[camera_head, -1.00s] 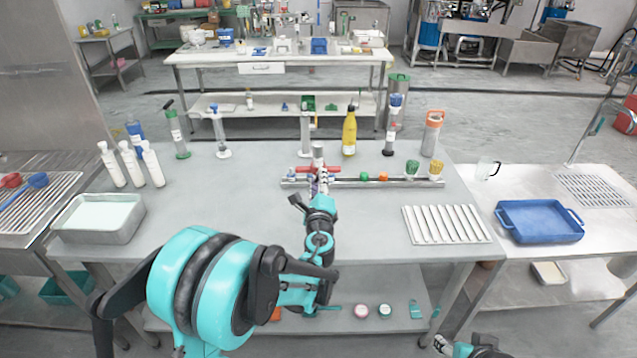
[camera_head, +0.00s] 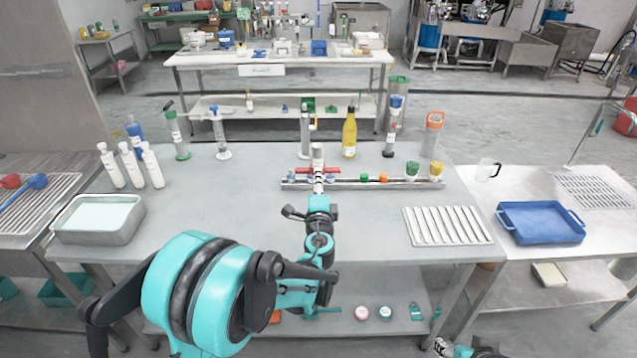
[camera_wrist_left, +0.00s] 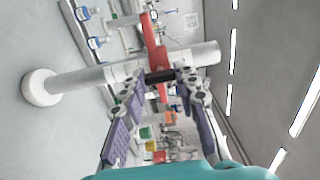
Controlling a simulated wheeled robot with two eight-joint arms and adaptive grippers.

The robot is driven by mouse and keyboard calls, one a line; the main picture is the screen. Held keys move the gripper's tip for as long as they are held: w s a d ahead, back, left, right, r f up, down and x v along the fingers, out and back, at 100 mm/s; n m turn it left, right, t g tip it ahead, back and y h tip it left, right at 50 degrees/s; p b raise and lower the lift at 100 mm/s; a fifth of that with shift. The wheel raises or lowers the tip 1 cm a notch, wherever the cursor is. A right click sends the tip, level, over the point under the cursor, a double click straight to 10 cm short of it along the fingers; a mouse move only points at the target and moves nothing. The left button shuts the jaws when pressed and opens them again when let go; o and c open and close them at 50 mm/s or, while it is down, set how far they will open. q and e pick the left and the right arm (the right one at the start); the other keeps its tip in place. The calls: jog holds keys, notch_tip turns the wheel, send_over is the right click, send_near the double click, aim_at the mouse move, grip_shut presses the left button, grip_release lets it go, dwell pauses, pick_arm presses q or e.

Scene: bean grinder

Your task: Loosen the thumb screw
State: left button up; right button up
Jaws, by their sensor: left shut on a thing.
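The thumb screw (camera_wrist_left: 160,76) is a short black cylinder in the left wrist view. It sits at the red clamp (camera_wrist_left: 155,45), which crosses a pale grey-white cylinder (camera_wrist_left: 75,80) with a rounded end. My left gripper (camera_wrist_left: 163,78) has its two purple-padded fingers on either side of the screw and is shut on it. In the head view the left gripper (camera_head: 319,187) is just in front of the red clamp (camera_head: 318,170), and the screw is hidden there. Part of my right arm shows at the bottom edge; its gripper (camera_head: 443,347) is too small to read.
A metal rail (camera_head: 360,183) with green and orange pieces runs beside the clamp. Several bottles and tools stand at the back of the table (camera_head: 235,220). A slatted rack (camera_head: 447,226) lies at right and a grey tray (camera_head: 97,219) at left. The table's middle left is clear.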

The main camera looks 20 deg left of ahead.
dwell(0.3)
pick_arm(q)
jog(key=o, duration=1.2)
jog(key=v, duration=1.2)
